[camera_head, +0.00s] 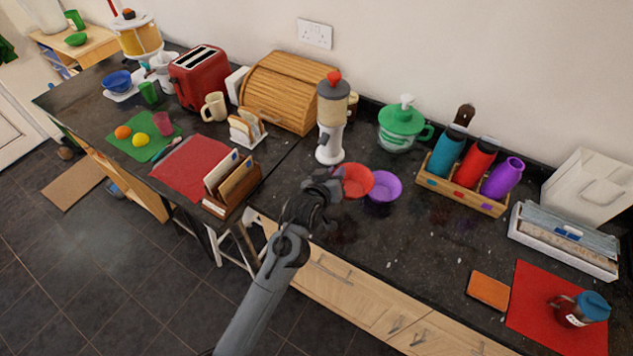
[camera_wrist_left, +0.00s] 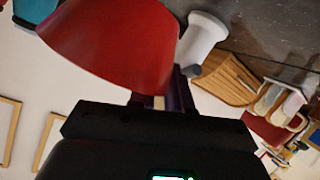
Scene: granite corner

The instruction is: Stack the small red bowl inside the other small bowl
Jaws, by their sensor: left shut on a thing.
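The small red bowl (camera_head: 357,180) is at my left gripper (camera_head: 333,186), which is shut on its left rim. It fills the upper left of the left wrist view (camera_wrist_left: 115,45), beside the gripper fingers (camera_wrist_left: 168,101). The small purple bowl (camera_head: 384,188) stands on the counter just right of the red bowl. The red bowl's edge meets or slightly overlaps the purple bowl's left edge in the picture. The red bowl is beside the purple bowl, not inside it. I cannot tell how high it is held. My right gripper is not in view.
A white dispenser with a red top (camera_head: 331,125) stands just behind the red bowl. A green-lidded jar (camera_head: 401,124) and a wooden bottle crate (camera_head: 462,194) are behind and right. A wooden letter rack (camera_head: 233,187) is left. The dark counter (camera_head: 405,235) in front is clear.

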